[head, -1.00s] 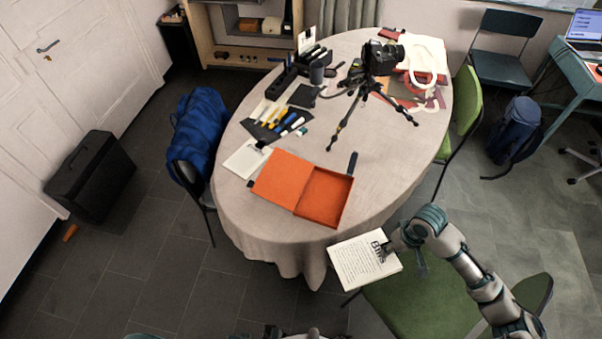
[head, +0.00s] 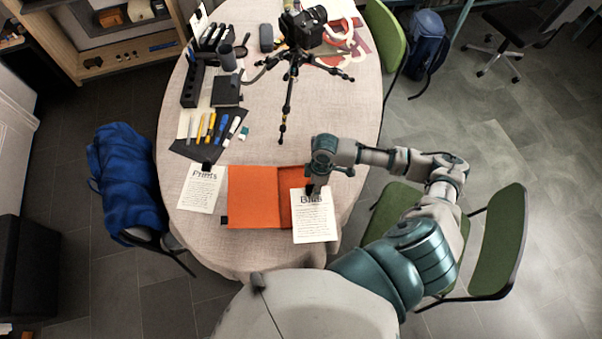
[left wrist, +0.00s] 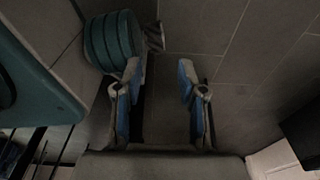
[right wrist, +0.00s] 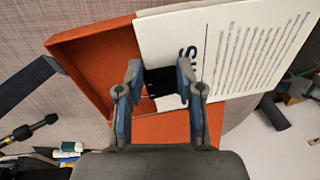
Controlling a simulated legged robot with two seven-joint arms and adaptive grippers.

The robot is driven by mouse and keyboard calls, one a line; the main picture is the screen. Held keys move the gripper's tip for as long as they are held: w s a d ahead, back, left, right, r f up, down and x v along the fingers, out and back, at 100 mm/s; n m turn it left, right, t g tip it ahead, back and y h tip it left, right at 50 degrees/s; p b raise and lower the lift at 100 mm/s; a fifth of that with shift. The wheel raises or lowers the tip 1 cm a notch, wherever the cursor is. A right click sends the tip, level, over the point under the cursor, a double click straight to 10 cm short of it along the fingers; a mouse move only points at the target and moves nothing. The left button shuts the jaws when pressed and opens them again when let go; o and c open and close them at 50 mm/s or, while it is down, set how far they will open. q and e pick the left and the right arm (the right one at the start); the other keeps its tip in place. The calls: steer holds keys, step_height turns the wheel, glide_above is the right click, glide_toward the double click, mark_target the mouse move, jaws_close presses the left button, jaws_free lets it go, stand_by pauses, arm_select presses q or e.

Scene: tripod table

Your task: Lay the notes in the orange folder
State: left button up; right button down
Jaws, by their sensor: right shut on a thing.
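The orange folder (head: 252,198) lies open on the table, its flat cover on the left and its shallow tray on the right. My right gripper (head: 313,186) is shut on the black clip of the "Bills" notes (head: 315,222). The notes are over the right part of the tray and jut past its front and right edges; contact with it is unclear. In the right wrist view the clip (right wrist: 160,82) is between the fingers and the folder (right wrist: 95,70) is beyond. A "Prints" sheet (head: 199,190) lies left of the folder. My left gripper (left wrist: 163,95) is open and empty, above the floor.
A camera on a tripod (head: 302,28) stands behind the folder, one leg pointing towards it. Pens on a dark mat (head: 205,132) and a black organiser (head: 189,88) are at the back left. A green chair (head: 496,240) stands at the right.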

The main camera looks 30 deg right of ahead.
steer(key=w, duration=0.5)
steer(key=w+d, duration=0.1)
steer(key=w, duration=0.2)
steer(key=shift+w+f+b, duration=0.35)
steer(key=shift+f, duration=0.05)
step_height(320, 180, down, 3)
steer(key=shift+f, duration=0.3)
steer(key=c, duration=1)
jaws_free()
arm_select(q)
steer(key=w, duration=0.2)
steer(key=w+r, duration=0.1)
steer(key=shift+w+d+r, duration=0.1)
steer(key=shift+w+d, duration=0.05)
steer(key=shift+d, duration=0.15)
steer(key=s, duration=0.1)
steer(key=s+f, duration=0.1)
steer(key=s+p, duration=0.1)
steer(key=shift+s+a+f, duration=0.15)
steer(key=shift+s+a, duration=0.1)
steer(key=shift+a, duration=0.1)
arm_select(e)
steer(key=r, duration=0.4)
steer(key=d+r, duration=0.1)
steer(key=r, duration=0.7)
steer(key=shift+w+d, duration=0.35)
